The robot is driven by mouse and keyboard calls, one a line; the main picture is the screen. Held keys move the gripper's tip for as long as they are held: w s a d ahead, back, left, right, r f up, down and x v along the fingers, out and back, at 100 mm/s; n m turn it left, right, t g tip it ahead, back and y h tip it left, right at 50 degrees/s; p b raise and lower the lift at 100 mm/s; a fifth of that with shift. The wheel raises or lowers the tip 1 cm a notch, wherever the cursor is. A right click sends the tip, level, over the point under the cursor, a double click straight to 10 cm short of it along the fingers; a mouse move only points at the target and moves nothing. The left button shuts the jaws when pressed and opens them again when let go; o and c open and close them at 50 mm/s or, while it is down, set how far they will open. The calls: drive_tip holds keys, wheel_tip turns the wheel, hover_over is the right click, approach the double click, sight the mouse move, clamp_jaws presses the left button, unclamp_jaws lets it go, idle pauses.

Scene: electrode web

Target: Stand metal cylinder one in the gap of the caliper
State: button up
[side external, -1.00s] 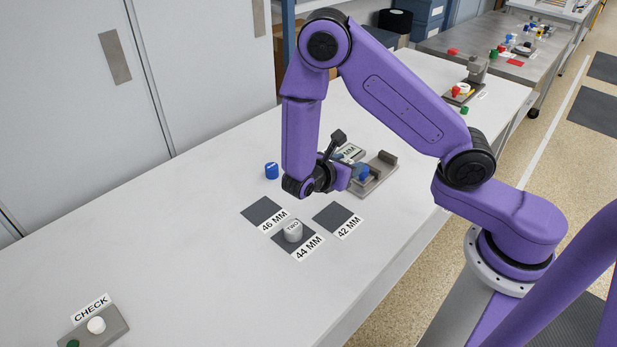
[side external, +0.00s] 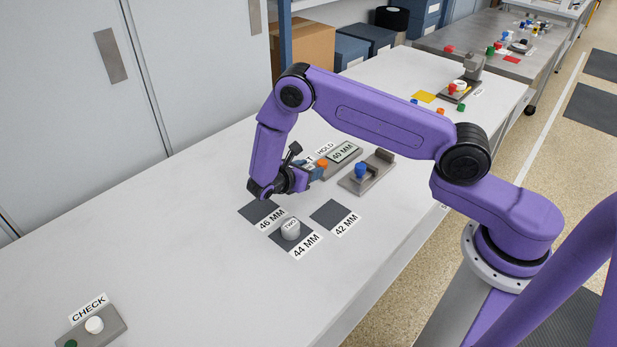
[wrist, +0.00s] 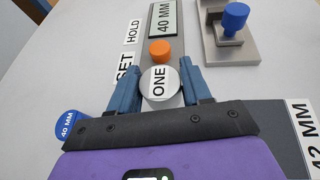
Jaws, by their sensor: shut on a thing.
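Metal cylinder one (wrist: 160,87), with "ONE" on its pale top, is between the two blue fingers of my gripper (wrist: 161,84) in the wrist view. In the side view my gripper (side external: 305,172) is left of the caliper (side external: 372,180), apart from it, and the cylinder is hidden there. The caliper is a grey base with a fixed block and a blue-knobbed sliding part (side external: 361,173); it also shows in the wrist view (wrist: 232,60). I see no cylinder in its gap. I cannot tell the held cylinder's height above the table.
The 40 MM display (side external: 342,152) and orange button (side external: 322,164) are beside the caliper. Cylinder two (side external: 290,230) stands on the 44 MM pad. The 46 MM (side external: 257,213) and 42 MM (side external: 334,214) pads look bare. A blue 40 MM piece (wrist: 66,124) is left of my gripper.

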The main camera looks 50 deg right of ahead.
drive_tip(key=shift+f, duration=1.35)
drive_tip(key=shift+f, duration=0.1)
drive_tip(key=o, duration=1.1)
